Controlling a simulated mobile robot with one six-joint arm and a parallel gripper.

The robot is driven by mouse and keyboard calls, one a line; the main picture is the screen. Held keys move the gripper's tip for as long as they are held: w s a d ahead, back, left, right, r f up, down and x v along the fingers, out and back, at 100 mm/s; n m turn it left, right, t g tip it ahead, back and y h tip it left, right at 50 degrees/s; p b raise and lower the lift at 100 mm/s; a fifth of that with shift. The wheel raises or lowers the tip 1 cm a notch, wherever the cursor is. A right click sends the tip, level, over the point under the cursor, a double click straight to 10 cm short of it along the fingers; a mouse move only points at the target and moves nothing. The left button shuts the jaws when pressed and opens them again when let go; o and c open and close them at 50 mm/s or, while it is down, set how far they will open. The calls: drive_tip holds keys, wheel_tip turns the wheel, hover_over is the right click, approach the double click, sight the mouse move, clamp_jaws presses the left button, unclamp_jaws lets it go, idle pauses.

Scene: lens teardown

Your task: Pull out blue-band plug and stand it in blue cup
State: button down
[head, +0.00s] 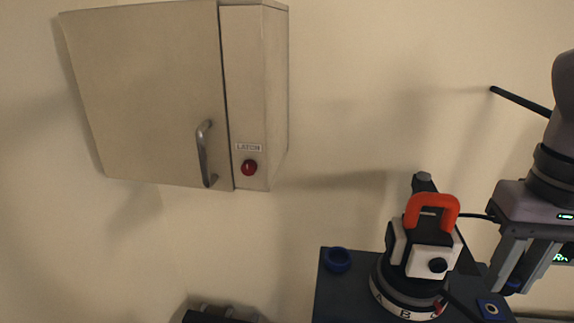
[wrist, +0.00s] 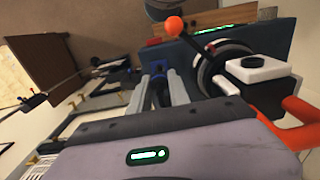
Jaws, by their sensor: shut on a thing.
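My gripper (wrist: 162,92) is shut on a dark plug with a blue part, the blue-band plug (wrist: 158,82), between its two pale fingers in the wrist view. In the head view my gripper (head: 514,275) is at the right edge, and a bit of the plug's blue (head: 513,286) shows between its fingers. The plug's lower end is hard to make out. The blue cup (head: 337,260) stands on the dark bench's far left part in the head view, open at the top and apart from my gripper. I cannot pick the cup out in the wrist view.
A round-based device with an orange handle (head: 432,209) stands on the dark bench (head: 334,298) between cup and gripper. An orange ball lever (wrist: 173,25) sticks out from it. A blue square with a pale ring (head: 491,308) lies nearby. A wall cabinet (head: 150,95) hangs at left.

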drive_tip(key=shift+r+p, duration=1.1)
drive_tip(key=shift+p, duration=0.1)
